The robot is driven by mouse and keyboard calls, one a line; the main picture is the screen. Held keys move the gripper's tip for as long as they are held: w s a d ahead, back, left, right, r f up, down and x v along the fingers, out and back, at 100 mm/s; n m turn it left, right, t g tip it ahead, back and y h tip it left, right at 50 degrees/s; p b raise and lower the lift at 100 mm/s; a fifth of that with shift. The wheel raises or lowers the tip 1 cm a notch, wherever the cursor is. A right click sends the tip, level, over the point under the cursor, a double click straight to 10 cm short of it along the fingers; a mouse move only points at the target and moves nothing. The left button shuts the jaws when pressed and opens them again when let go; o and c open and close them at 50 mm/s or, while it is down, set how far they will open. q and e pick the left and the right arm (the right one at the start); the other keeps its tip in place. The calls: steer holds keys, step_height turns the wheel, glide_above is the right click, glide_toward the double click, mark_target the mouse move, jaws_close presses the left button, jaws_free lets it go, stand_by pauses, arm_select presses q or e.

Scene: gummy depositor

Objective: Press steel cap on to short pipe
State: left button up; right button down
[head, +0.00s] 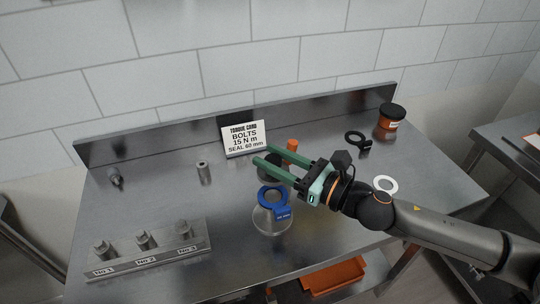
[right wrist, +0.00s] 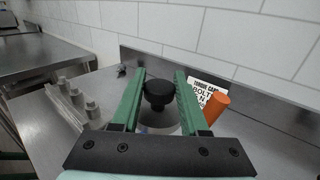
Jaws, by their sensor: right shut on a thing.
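A short upright steel cylinder (head: 203,172) with a dark hole in its top stands on the back left of the table and looks like the short pipe. I cannot pick out the steel cap for certain; a small steel fitting (head: 115,177) lies at the far left. My right gripper (head: 262,155) has its green fingers closed on a black knob-shaped thing (right wrist: 158,93), right of the short cylinder and apart from it. The knob also shows partly behind the fingers in the head view. Its lower part is hidden. My left gripper is not in view.
A rack (head: 150,260) marked No 1 to No 3 holds steel parts at front left. A blue ring (head: 273,200) sits over a clear funnel-like thing. A torque card (head: 244,139), an orange cylinder (right wrist: 216,106), a black ring clamp (head: 357,139), an orange jar (head: 390,118) and a white ring (head: 385,184) stand around.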

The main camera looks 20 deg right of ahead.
steer(key=shift+r, duration=0.1)
step_height(320, 180, down, 6)
steer(key=b, duration=0.5)
steer(key=shift+f, duration=0.3)
stand_by(0.4)
steer(key=shift+f+b, duration=0.35)
steer(key=shift+b, duration=0.05)
steer(key=shift+r, duration=0.1)
steer(key=shift+c, duration=1.7)
jaws_free()
